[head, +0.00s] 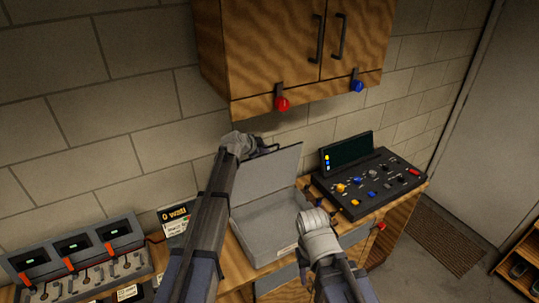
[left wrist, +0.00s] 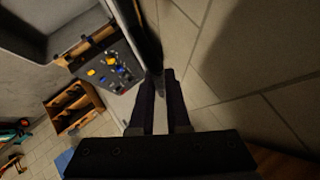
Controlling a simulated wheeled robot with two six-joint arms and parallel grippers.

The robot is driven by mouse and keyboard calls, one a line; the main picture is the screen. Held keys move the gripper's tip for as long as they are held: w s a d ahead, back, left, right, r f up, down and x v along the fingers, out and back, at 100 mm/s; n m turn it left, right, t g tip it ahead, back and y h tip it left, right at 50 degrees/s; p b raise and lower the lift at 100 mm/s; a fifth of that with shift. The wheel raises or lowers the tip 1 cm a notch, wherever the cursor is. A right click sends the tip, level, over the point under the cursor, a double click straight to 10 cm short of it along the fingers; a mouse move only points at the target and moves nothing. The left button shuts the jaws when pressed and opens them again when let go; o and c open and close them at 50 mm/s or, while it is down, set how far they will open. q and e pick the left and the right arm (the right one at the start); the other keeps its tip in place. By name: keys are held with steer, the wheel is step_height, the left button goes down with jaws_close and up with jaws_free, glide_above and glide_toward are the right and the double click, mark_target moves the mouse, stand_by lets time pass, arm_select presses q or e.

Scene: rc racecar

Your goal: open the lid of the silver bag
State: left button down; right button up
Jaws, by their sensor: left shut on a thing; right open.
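The silver bag (head: 262,237) is a grey, box-like case on the wooden counter. Its lid (head: 272,180) stands raised at the back, and the shallow inside shows empty. In the left wrist view the case's tray (left wrist: 62,38) is at the upper left. My left gripper (head: 266,149) is at the lid's upper left edge, shut on the lid; its fingers (left wrist: 160,80) also show in the left wrist view around a dark edge. My right gripper (head: 303,264) is low in front of the case's right front corner, apart from the lid, open; its fingertips are mostly hidden by my wrist.
A black control console (head: 370,182) with coloured knobs stands right of the case. A charger rack (head: 80,258) and a labelled box (head: 177,217) are on the left. A wooden cabinet (head: 290,50) with red and blue knobs hangs above, close over the lid. A block wall is behind.

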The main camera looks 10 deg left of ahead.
arm_select(q)
steer(key=shift+w+a+r, duration=0.1)
steer(key=shift+w+a, duration=0.3)
steer(key=shift+w, duration=0.1)
steer(key=c, duration=0.9)
jaws_free()
steer(key=p+v, duration=0.4)
steer(key=v, duration=0.3)
steer(key=shift+s+r, duration=0.15)
steer(key=shift+s, duration=0.15)
